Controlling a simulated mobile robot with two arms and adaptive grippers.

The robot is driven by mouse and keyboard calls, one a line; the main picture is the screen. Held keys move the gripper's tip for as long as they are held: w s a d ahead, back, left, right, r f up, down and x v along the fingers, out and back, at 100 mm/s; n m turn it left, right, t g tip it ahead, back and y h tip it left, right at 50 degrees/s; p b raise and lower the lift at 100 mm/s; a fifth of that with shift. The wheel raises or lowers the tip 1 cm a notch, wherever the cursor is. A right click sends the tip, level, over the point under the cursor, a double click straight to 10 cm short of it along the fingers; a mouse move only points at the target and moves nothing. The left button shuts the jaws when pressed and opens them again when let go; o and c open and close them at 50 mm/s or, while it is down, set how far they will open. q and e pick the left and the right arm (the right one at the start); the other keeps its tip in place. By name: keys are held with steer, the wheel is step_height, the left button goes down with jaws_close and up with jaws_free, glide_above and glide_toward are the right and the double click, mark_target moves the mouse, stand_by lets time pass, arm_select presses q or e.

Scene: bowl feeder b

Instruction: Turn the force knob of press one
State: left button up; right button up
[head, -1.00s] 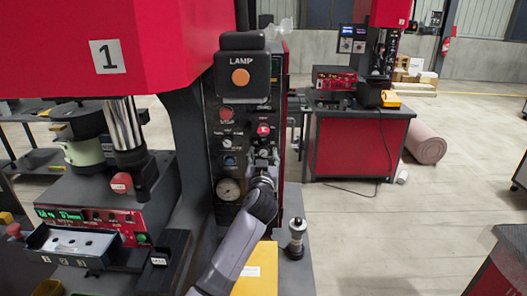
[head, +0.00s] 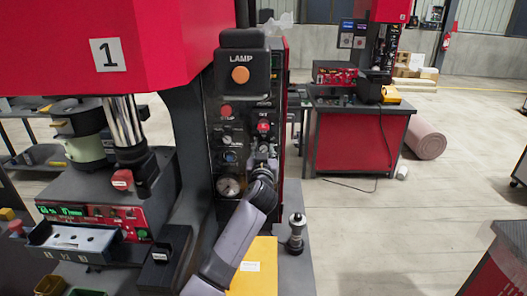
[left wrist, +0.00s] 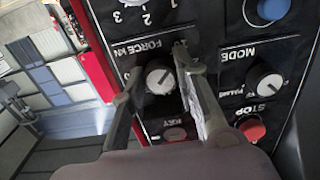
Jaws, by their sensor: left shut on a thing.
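Press one (head: 150,40) is the red machine marked 1 at the left of the head view. Its dark control panel (head: 214,150) faces me, under the orange lamp button. My left gripper (head: 264,158) is at the right part of this panel and hides the force knob there. In the left wrist view, the round force knob (left wrist: 159,77) with a white pointer mark sits under the label FORCE kN. The two fingers of my left gripper (left wrist: 154,72) are on either side of the knob, shut on it. My right gripper is in neither view.
The mode knob (left wrist: 270,87) and red stop button (left wrist: 252,130) are close beside the fingers. A pressure gauge (head: 228,186) is left of my wrist. A yellow panel (head: 256,270) and a dark metal fitting (head: 296,232) are below. Open floor lies to the right.

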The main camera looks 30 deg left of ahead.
arm_select(q)
jaws_close()
